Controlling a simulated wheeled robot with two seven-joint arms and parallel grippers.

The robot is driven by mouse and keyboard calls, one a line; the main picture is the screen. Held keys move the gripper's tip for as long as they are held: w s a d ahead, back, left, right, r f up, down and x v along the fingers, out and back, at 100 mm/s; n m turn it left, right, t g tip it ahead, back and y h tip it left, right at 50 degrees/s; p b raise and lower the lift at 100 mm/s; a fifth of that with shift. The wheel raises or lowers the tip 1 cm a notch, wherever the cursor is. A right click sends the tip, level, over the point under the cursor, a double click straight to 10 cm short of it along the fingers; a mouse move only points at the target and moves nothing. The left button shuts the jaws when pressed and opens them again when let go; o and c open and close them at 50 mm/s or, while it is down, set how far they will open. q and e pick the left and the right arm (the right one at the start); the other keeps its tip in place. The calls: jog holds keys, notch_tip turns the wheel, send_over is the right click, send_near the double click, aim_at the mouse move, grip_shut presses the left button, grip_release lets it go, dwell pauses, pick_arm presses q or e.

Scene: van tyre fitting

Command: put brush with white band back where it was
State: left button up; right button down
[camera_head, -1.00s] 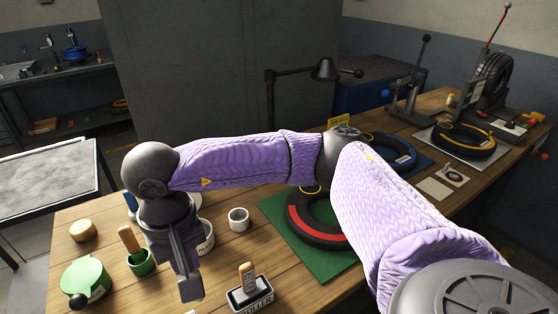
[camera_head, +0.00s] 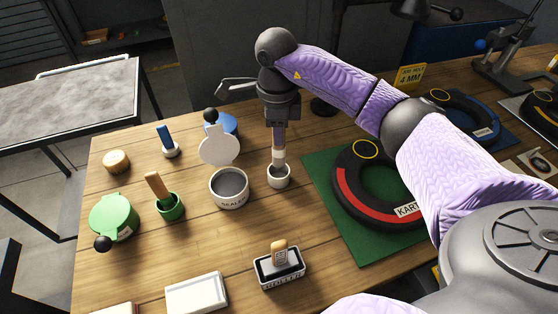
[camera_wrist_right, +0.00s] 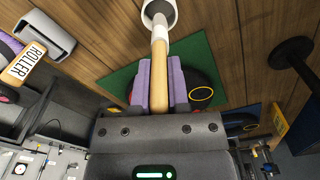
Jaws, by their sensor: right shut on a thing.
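The brush with the white band (camera_head: 278,157) is upright in my right gripper (camera_head: 279,138), over the small white cup (camera_head: 279,181). Its lower end is at the cup's mouth and appears to reach inside; how deep is hidden. In the right wrist view, the purple fingers of my right gripper (camera_wrist_right: 160,85) are shut on the wooden handle (camera_wrist_right: 159,75). The white band (camera_wrist_right: 160,33) lies beyond the fingers, close to the white cup (camera_wrist_right: 170,8). My left gripper is not in view.
An open sealer pot (camera_head: 229,190) stands just left of the cup. A green holder with a brush (camera_head: 169,206) is farther left. A tyre (camera_head: 352,203) on a green mat (camera_head: 322,185) is to the right. A roller tray (camera_head: 280,268) is in front.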

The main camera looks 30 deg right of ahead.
aim_at(278, 151)
notch_tip(278, 151, down, 6)
jog(key=shift+r+b, duration=0.15)
jog(key=shift+b, duration=0.3)
jog(key=shift+r, duration=0.1)
jog(key=c, duration=1.1)
grip_release()
jog(key=shift+f, duration=0.2)
jog(key=o, duration=0.5)
jog(key=shift+r, duration=0.1)
